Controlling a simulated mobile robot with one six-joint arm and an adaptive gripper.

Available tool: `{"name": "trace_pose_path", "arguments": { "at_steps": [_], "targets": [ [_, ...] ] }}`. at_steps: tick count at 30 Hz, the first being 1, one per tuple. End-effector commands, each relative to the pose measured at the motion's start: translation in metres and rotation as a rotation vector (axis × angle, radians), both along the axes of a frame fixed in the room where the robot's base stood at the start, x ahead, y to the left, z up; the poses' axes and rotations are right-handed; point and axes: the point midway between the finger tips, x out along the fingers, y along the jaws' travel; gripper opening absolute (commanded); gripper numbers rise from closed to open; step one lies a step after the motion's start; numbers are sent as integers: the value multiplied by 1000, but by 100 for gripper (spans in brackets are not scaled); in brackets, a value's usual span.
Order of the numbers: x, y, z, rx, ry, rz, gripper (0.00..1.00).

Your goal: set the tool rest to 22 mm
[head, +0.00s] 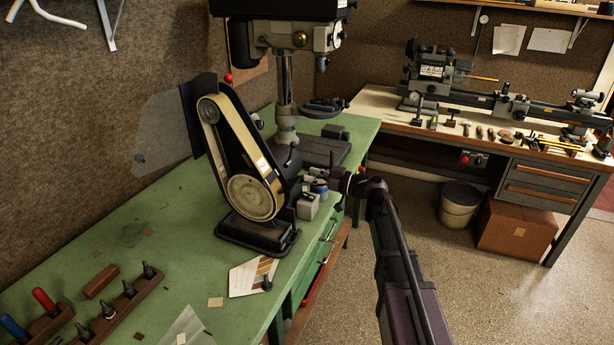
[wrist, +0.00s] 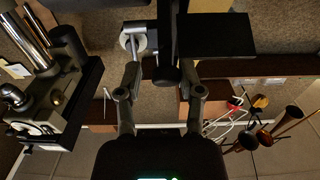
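The belt grinder (head: 240,165) stands upright on the green bench in the head view, its tan belt facing me. My gripper (head: 338,180) is at the grinder's right, beside the bench's front edge; its tips are small and dark there. In the wrist view my gripper (wrist: 160,72) has its two fingers apart. A dark round-ended part (wrist: 167,78) shows between the fingers, and I cannot tell whether they touch it. A flat black plate (wrist: 215,36) lies just beyond, possibly the tool rest. No 22 mm mark or scale is readable.
A drill press (head: 285,100) stands behind the grinder. Small jars and a grey block (head: 307,207) sit close to my gripper. A wooden tool rack (head: 120,310) lies at the near left. A lathe bench (head: 480,110) is at the back right.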

Motion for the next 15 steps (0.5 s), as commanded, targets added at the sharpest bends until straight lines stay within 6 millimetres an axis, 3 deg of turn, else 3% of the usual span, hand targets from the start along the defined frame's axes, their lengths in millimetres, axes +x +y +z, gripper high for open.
{"name": "trace_pose_path", "arguments": {
  "at_steps": [15],
  "targets": [
    [-3,-1,-1,-4,0,4,68]
  ]
}}
